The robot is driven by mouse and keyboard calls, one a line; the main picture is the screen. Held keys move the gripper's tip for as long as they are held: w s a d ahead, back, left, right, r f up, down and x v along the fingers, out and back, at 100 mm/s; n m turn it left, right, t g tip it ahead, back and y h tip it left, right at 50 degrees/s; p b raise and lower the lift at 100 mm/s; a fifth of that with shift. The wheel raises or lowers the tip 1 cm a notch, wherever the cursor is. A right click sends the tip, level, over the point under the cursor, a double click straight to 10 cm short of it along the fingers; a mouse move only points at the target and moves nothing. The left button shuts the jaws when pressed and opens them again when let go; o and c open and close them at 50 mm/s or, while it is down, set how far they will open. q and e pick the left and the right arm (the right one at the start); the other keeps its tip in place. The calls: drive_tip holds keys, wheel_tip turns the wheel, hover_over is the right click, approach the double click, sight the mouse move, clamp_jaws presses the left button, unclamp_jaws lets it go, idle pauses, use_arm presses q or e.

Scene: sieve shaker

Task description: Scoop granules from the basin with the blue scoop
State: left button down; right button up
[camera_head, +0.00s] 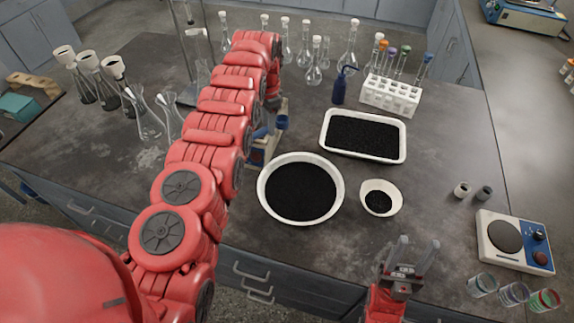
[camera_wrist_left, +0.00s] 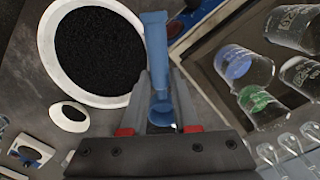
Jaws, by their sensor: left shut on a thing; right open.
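The round white basin (camera_head: 336,204) is full of black granules (camera_head: 300,190). It stands near the front of the bench and also shows at the upper left of the left wrist view (camera_wrist_left: 50,73). My left gripper (camera_wrist_left: 160,76) is shut on the blue scoop (camera_wrist_left: 155,35), beside the basin's rim in the left wrist view. In the head view my red left arm reaches over the bench left of the basin, and its fingers are largely hidden. My right gripper (camera_head: 405,256) is open and empty at the front, right of the basin and below the small bowl.
A small white bowl (camera_head: 390,187) with some granules is right of the basin. A white rectangular tray (camera_head: 364,113) of granules lies behind. A white test tube rack (camera_head: 390,96), blue bottle (camera_head: 339,90), flasks and a hotplate (camera_head: 514,242) surround them. Bench right of the tray is clear.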

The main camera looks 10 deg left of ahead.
use_arm(q)
drive_tip(key=shift+d+f+m, duration=0.1)
drive_tip(key=shift+f+m, duration=0.1)
drive_tip(key=shift+m, duration=0.1)
drive_tip(key=shift+s, duration=0.1)
